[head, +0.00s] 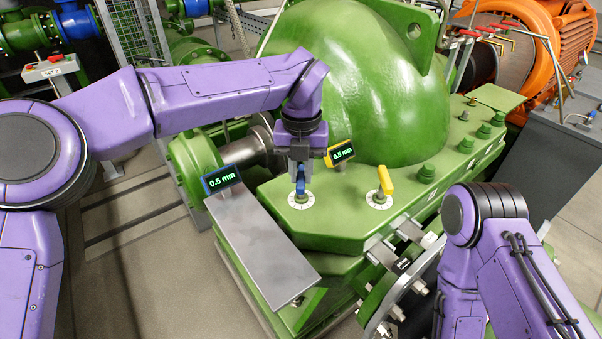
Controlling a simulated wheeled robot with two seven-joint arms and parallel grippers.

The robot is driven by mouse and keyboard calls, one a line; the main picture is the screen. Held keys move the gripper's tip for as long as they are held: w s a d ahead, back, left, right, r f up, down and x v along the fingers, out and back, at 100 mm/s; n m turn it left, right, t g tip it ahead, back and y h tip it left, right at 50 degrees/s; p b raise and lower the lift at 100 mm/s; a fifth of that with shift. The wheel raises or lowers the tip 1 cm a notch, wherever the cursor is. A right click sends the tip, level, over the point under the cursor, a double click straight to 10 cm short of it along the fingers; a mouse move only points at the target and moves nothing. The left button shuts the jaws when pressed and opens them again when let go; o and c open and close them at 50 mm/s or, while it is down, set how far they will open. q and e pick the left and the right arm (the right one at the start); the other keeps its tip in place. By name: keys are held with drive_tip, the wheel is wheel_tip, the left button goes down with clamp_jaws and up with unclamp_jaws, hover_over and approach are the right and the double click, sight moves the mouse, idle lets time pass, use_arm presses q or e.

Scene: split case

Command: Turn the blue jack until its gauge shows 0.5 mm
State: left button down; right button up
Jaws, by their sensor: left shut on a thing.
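The blue jack (300,187) stands on a white dial on the green casing flange. My left gripper (300,174) points down over it and is shut on its blue handle, whose top is partly hidden by the fingers. The blue-framed gauge (221,180) beside it reads 0.5 mm. A yellow jack (384,181) stands on its own dial to the right, with nothing touching it. The yellow-framed gauge (341,153) also reads 0.5 mm. My right arm shows at the lower right, but its gripper is not visible.
The large green domed casing (352,85) rises behind the jacks. Several bolts line its right flange. A bare grey metal plate (262,245) lies in front at the left. A bracket with studs (403,264) sits at the front right. An orange motor (560,45) stands at the back right.

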sight(301, 175)
use_arm(q)
drive_tip(key=shift+s+f+n, duration=0.1)
drive_tip(key=shift+f+n, duration=0.15)
drive_tip(key=shift+n, duration=0.15)
drive_tip(key=c, duration=1.3)
unclamp_jaws()
drive_tip(key=shift+o, duration=1.3)
drive_tip(key=shift+w, duration=0.2)
drive_tip(key=shift+r, duration=0.15)
wheel_tip(301, 175, up, 10)
drive_tip(key=shift+r, duration=0.15)
